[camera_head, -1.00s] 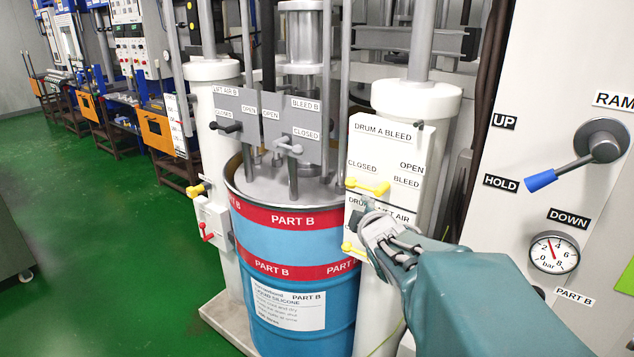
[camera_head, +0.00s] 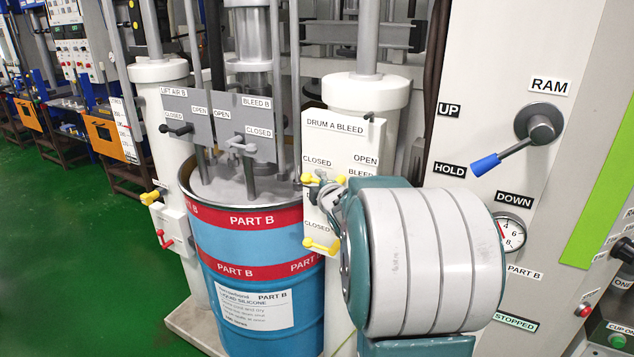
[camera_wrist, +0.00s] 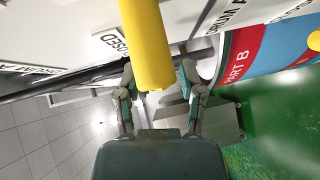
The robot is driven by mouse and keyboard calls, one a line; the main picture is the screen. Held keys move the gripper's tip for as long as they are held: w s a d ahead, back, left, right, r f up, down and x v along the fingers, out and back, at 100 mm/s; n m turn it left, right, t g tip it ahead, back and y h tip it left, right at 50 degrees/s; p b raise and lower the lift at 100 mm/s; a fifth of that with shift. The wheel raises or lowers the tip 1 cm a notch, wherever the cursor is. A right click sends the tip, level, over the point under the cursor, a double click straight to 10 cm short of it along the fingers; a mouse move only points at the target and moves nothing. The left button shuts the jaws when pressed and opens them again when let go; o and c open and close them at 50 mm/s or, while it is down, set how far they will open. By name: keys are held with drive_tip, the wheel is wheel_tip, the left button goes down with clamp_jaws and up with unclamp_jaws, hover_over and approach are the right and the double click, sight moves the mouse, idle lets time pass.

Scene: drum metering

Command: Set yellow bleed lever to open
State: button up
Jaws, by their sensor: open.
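The yellow bleed lever (camera_head: 309,178) is on the white DRUM A BLEED panel (camera_head: 336,127), just below the CLOSED label. Its handle end is toward the left, on the CLOSED side, and its middle is partly hidden by my gripper (camera_head: 328,193). In the wrist view the yellow lever (camera_wrist: 147,40) reaches down between the two fingers of my gripper (camera_wrist: 158,78). The fingers are apart on either side of it; I cannot tell whether either one touches it. My forearm covers the panel's lower right.
A second yellow lever (camera_head: 321,245) sits lower on the panel. The blue PART B drum (camera_head: 245,270) stands to the left, with grey valve plates (camera_head: 243,125) above it. The blue-tipped RAM lever (camera_head: 500,157) and a pressure gauge (camera_head: 510,232) are to the right.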

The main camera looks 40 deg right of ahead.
drive_tip(key=shift+w+d, duration=0.1)
drive_tip(key=shift+w, duration=0.4)
drive_tip(key=shift+s, duration=0.1)
clamp_jaws()
